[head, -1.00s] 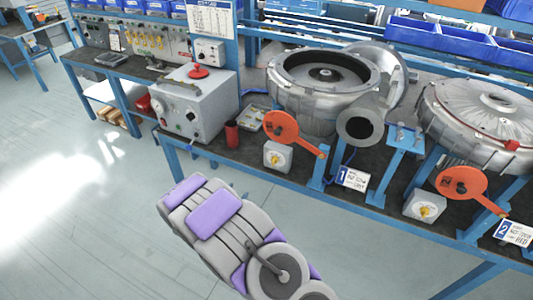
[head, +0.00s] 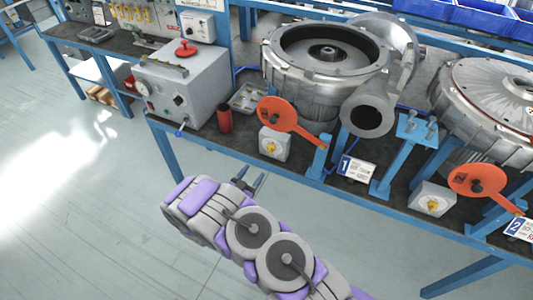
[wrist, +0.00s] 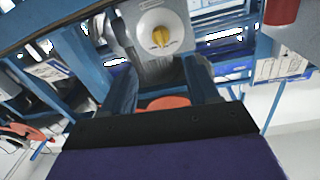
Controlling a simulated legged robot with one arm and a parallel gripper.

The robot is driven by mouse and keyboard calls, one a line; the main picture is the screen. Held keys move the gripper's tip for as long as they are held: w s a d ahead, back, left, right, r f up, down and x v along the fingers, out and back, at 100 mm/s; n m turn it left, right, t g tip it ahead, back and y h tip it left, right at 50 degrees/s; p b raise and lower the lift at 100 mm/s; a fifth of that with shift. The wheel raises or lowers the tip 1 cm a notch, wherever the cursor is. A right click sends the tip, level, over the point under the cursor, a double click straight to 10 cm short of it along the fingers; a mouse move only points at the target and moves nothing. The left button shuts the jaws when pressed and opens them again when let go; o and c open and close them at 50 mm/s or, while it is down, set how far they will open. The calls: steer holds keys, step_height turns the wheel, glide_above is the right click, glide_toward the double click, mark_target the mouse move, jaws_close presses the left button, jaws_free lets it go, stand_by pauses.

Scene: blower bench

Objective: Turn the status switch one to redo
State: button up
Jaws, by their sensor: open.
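Status switch one is a light grey box with a yellow knob (head: 271,146) on the bench front, left of the number 1 label (head: 354,172). In the wrist view its yellow knob (wrist: 161,36) shows at top centre, ahead of the fingers. My gripper (head: 252,181) is open and empty, below and slightly left of the switch in the head view, apart from it. Its two dark fingers (wrist: 160,75) show in the wrist view with a gap between them. Which marking the knob points to is too small to read.
An orange lever disc (head: 278,114) sits just above the switch. A red cylinder (head: 224,119) and grey control box (head: 182,86) stand to the left. A blower housing (head: 318,125) is behind. A second switch (head: 432,200) is at right. The floor in front is clear.

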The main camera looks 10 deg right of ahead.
mark_target(269, 152)
steer(key=b+x, duration=0.2)
steer(key=x, duration=1.1)
steer(key=shift+b, duration=0.35)
steer(key=shift+s+a, duration=0.1)
steer(key=shift+a, duration=0.05)
steer(key=shift+a, duration=0.2)
steer(key=shift+c, duration=1.2)
steer(key=shift+d, duration=0.2)
steer(key=c, duration=0.8)
